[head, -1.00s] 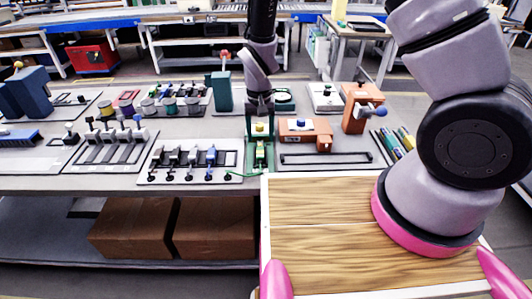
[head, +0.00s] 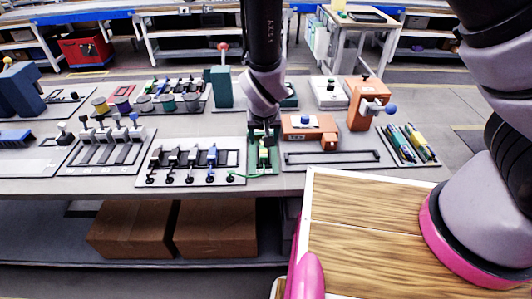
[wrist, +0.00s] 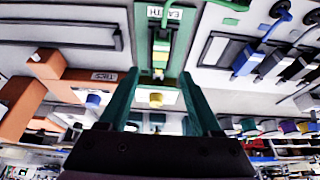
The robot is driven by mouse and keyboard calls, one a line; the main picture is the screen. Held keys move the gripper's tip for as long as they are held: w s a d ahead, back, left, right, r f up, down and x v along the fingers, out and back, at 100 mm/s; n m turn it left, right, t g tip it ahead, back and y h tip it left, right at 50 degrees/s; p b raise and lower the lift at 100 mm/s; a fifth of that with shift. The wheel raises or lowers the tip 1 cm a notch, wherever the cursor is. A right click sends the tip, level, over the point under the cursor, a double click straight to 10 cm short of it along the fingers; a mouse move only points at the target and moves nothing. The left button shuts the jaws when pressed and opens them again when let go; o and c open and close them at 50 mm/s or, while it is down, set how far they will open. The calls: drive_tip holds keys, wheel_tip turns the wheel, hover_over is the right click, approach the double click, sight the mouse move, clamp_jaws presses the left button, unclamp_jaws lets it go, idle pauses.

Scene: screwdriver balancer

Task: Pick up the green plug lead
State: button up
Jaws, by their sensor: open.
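The green plug lead (head: 263,157) sits in a green holder plate (head: 272,171) on the bench, its green cable (head: 240,178) running off left. In the wrist view the plate (wrist: 184,38) carries an EARTH label, and the plug body (wrist: 160,48) lies in its slot; the cable (wrist: 232,5) shows at the top. My gripper (head: 263,136) is over the far end of the plate. In the wrist view the teal fingers of my gripper (wrist: 160,82) are apart, on either side of a yellow-topped part, with nothing visibly held. Contact with the plug cannot be told.
A tray of black and blue plug leads (head: 192,165) lies left of the plate. An orange block (head: 308,130) labelled TRS stands close on the right, with an orange clamp (head: 365,100) beyond it. A tray of pens (head: 408,143) is further right.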

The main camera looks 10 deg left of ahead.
sight(263, 150)
drive_tip(key=x, duration=0.7)
drive_tip(key=shift+f, duration=0.15)
clamp_jaws()
